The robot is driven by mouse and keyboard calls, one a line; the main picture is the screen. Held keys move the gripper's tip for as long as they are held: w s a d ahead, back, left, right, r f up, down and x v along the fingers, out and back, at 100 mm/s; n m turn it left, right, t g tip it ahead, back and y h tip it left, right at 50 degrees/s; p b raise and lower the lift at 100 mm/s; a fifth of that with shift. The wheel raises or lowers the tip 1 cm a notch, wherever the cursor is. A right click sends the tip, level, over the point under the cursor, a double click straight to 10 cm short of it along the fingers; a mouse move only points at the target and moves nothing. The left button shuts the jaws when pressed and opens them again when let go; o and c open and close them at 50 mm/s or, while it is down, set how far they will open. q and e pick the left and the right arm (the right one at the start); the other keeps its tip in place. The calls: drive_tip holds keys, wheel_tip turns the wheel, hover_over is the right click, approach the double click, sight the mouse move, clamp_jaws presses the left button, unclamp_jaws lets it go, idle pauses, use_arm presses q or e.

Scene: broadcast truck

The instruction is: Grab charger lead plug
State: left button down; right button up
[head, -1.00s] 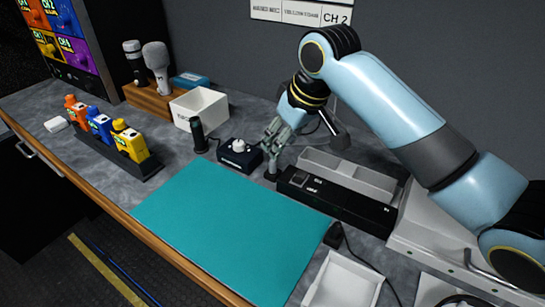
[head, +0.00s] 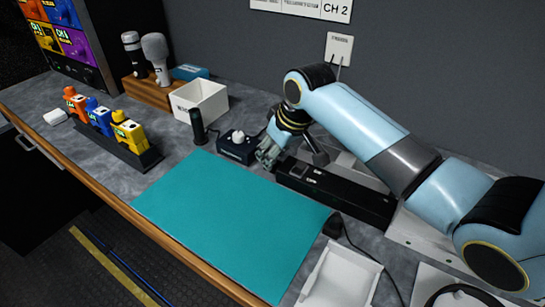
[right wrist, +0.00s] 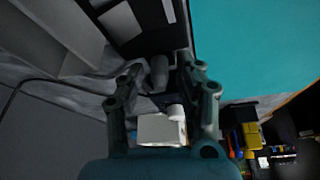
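In the head view the gripper hides this piece. Another black plug-like block (head: 333,226) with a cable lies by the mat's right corner. My left gripper is not in view.
A black box with a white knob (head: 237,147) and a black cylinder (head: 197,127) stand left of the gripper. The teal mat (head: 230,220) is clear. A white tray (head: 340,280) is in front.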

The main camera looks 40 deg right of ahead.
clamp_jaws()
drive_tip(key=shift+r, duration=0.15)
